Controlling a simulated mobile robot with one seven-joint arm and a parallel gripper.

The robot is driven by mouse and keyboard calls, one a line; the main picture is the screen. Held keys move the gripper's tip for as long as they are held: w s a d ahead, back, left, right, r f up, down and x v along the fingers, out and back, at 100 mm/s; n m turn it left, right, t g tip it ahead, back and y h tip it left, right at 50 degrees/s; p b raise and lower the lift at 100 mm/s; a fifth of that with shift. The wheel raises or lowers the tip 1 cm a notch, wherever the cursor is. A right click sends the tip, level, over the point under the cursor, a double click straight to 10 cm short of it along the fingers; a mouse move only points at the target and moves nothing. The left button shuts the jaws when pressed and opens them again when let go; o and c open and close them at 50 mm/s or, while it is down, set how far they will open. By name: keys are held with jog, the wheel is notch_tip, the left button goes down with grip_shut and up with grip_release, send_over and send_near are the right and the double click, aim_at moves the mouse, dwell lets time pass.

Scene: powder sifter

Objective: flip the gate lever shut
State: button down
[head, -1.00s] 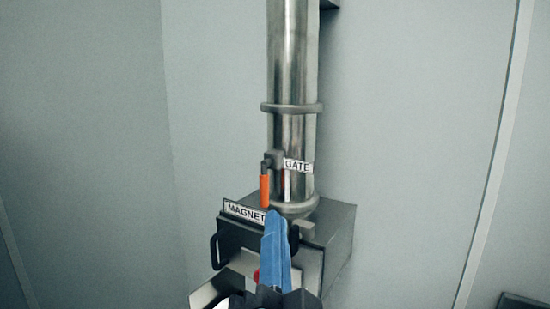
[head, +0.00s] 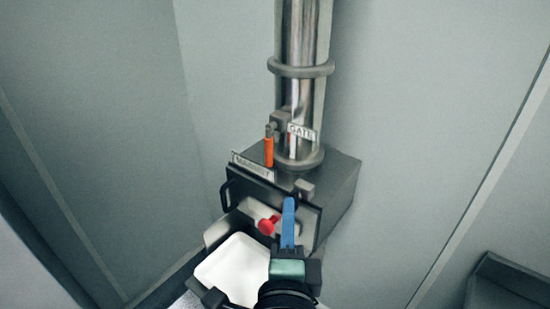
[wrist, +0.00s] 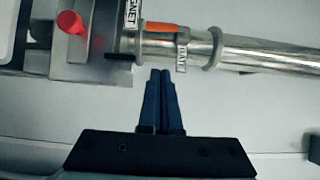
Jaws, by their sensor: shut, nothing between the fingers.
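The gate lever has an orange handle (head: 269,152) that hangs straight down from a grey pivot on the steel pipe (head: 301,103), left of the GATE label (head: 302,132). The orange handle also shows in the wrist view (wrist: 162,28), lying along the pipe beside the GATE label (wrist: 182,52). My gripper (head: 289,205) has blue fingers, closed together and empty. In the head view it is below and right of the handle, in front of the magnet box. In the wrist view the fingertips (wrist: 163,72) point at the pipe just short of it, apart from the handle.
The magnet box (head: 335,178) under the pipe has a MAGNET label (head: 252,166) and black handles. A red knob (head: 267,226) is on its front. A white tray (head: 235,268) stands below. Bare wall is to the right.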

jog(key=p, duration=0.3)
send_near(269, 152)
jog(key=w+d, duration=0.1)
jog(key=d, duration=0.1)
jog(key=w+d, duration=0.2)
jog(key=shift+w+d+f, duration=0.1)
jog(key=shift+w, duration=0.15)
jog(key=w+a, duration=0.2)
jog(key=w, duration=0.1)
jog(key=shift+w+a+f+p, duration=0.1)
jog(key=shift+a+f+p, duration=0.05)
jog(key=shift+a+p, duration=0.25)
jog(key=shift+f+b, duration=0.2)
jog(key=shift+b, duration=0.55)
